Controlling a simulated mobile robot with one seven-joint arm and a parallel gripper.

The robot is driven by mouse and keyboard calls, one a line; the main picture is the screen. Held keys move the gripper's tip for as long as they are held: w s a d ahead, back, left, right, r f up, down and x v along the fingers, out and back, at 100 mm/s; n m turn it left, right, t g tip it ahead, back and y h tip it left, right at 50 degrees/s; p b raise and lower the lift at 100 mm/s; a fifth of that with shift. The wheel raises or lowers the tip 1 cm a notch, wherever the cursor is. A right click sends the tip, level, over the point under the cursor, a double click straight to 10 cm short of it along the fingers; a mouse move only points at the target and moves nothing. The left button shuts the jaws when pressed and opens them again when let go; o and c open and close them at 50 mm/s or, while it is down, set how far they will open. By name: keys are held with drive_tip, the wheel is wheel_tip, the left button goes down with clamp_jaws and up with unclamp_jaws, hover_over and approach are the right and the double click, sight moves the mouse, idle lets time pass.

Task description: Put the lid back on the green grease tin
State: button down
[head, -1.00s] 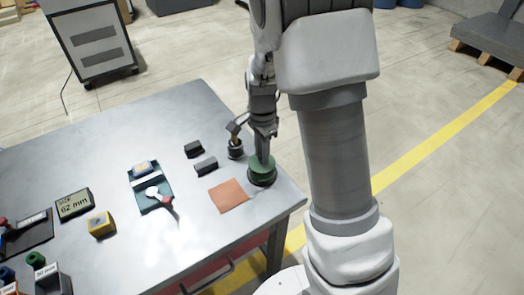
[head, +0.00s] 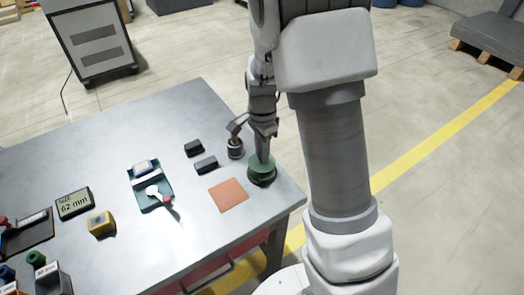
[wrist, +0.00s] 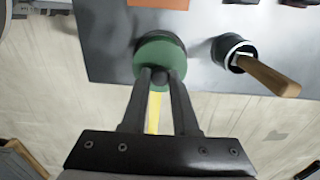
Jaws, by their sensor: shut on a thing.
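The green lid (head: 262,162) is round and sits at or just over the top of the grease tin (head: 262,180), near the right corner of the table. The lid also shows in the wrist view (wrist: 160,50), with a dark edge of the tin behind it. Whether the lid is fully seated or slightly raised, I cannot tell. Most of the tin is hidden under the lid.
A dark pot with a wooden-handled brush (head: 235,149) stands close beside the tin. The table's right edge is near the tin.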

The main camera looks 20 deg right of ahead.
idle(0.4)
drive_tip(key=shift+c, duration=0.6)
unclamp_jaws()
drive_tip(key=shift+r+p, duration=2.95)
drive_tip(key=shift+r, duration=0.6)
clamp_jaws()
drive_tip(key=shift+f, duration=0.25)
